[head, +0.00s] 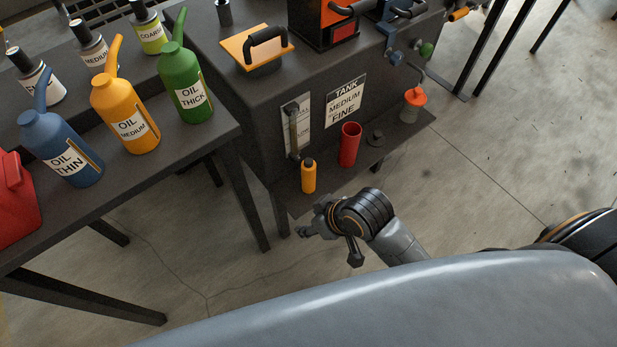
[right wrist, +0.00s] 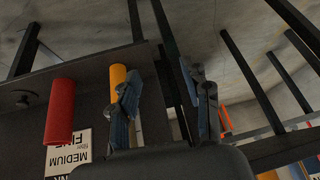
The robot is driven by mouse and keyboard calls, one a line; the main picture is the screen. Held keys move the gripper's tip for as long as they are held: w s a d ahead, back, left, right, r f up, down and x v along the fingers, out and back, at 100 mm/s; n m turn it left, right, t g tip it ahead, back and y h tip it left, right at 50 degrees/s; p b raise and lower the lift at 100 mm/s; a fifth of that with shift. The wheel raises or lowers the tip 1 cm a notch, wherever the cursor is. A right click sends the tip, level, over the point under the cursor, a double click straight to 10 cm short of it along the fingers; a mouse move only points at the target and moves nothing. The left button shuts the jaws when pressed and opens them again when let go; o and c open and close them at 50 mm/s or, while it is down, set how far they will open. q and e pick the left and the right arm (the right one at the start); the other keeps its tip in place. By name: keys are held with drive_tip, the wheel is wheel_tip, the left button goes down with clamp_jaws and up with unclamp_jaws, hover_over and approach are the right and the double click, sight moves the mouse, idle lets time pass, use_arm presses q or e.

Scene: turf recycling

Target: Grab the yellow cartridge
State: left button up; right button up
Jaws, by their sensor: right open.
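The yellow cartridge (head: 309,177) stands upright on the low shelf at the front of the dark tank. It also shows in the right wrist view (right wrist: 117,78), partly hidden behind one finger. My right gripper (head: 328,230) is in front of the shelf edge, nearer to me than the cartridge. In the right wrist view, my right gripper (right wrist: 165,95) has its fingers spread with nothing held between them. The cartridge appears beside the left finger there, outside the gap. My left gripper is not in view.
A red cylinder (head: 349,145) stands right of the cartridge on the shelf (head: 380,153). An orange-topped container (head: 413,104) is farther right. Blue (head: 62,150), yellow (head: 125,115) and green (head: 186,85) oil cans stand on the left table. Open floor lies to the right.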

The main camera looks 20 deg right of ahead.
drive_tip(key=w+a+r+n+g+y, duration=0.1)
drive_tip(key=w+a+r+n+y, duration=0.15)
drive_tip(key=a+r+n, duration=0.6)
drive_tip(key=g+h, duration=0.2)
approach(310, 159)
drive_tip(key=f, duration=0.1)
drive_tip(key=shift+m, duration=0.45)
drive_tip(key=b+x, duration=0.1)
drive_tip(key=x, duration=0.7)
drive_tip(key=shift+a+f, duration=0.15)
drive_tip(key=shift+a, duration=0.15)
drive_tip(key=shift+x, duration=2.75)
drive_tip(key=shift+s, duration=0.1)
drive_tip(key=shift+c, duration=0.2)
clamp_jaws()
